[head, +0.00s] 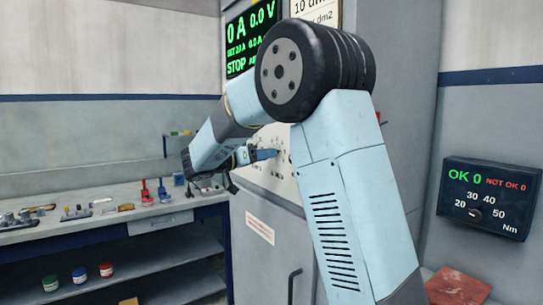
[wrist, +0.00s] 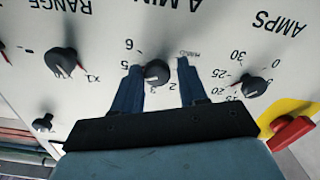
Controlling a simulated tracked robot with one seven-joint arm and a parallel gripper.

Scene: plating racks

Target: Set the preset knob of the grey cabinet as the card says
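The grey cabinet (head: 390,60) stands behind my arm, and its knob panel is largely hidden there. A white card (head: 327,12) at the top shows "10 dm" and "dm2", partly cut off and covered by my arm. In the wrist view the panel appears upside down. My gripper (wrist: 157,76) is open, one finger on each side of the black middle knob (wrist: 157,72), with gaps visible; contact cannot be told. Lettering "A MIN" is above it, with 2, 3, 5 and 6 around it. No label reading "preset" is legible. My gripper (head: 274,154) also shows at the panel in the head view.
The RANGE knob (wrist: 62,62) and AMPS knob (wrist: 254,86) flank the middle knob. A red switch (wrist: 290,131) sits on yellow at right. A green display (head: 251,38) reads 0 A, 0.0 V, STOP. A bench (head: 90,228) stands left; a torque box (head: 490,198) hangs right.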

